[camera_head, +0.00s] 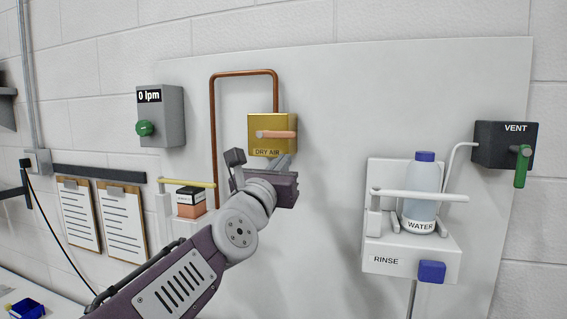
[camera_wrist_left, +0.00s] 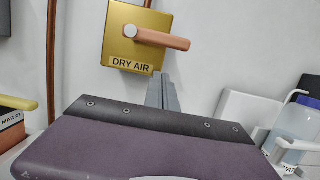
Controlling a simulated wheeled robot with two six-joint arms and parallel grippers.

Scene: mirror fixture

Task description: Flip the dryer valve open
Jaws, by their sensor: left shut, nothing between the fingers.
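The dryer valve is a gold box (camera_head: 285,121) labelled DRY AIR, mounted on the white panel. It also shows in the left wrist view (camera_wrist_left: 132,20). Its orange-brown lever (camera_head: 278,134) lies roughly horizontal, pointing right from a pivot on the box front; the wrist view shows the lever too (camera_wrist_left: 165,40). My left gripper (camera_head: 284,158) is shut and empty. Its grey fingers (camera_wrist_left: 161,80) are below the lever near the box's lower edge, apart from the lever in the picture. My right gripper is in neither view.
A copper pipe (camera_head: 213,130) runs beside the valve. A grey meter (camera_head: 162,118) reading 0 lpm hangs at upper left. A holder with an orange box (camera_head: 191,208) is left of my arm. The rinse station (camera_head: 385,248) with a water bottle and the vent box (camera_head: 491,143) are at right.

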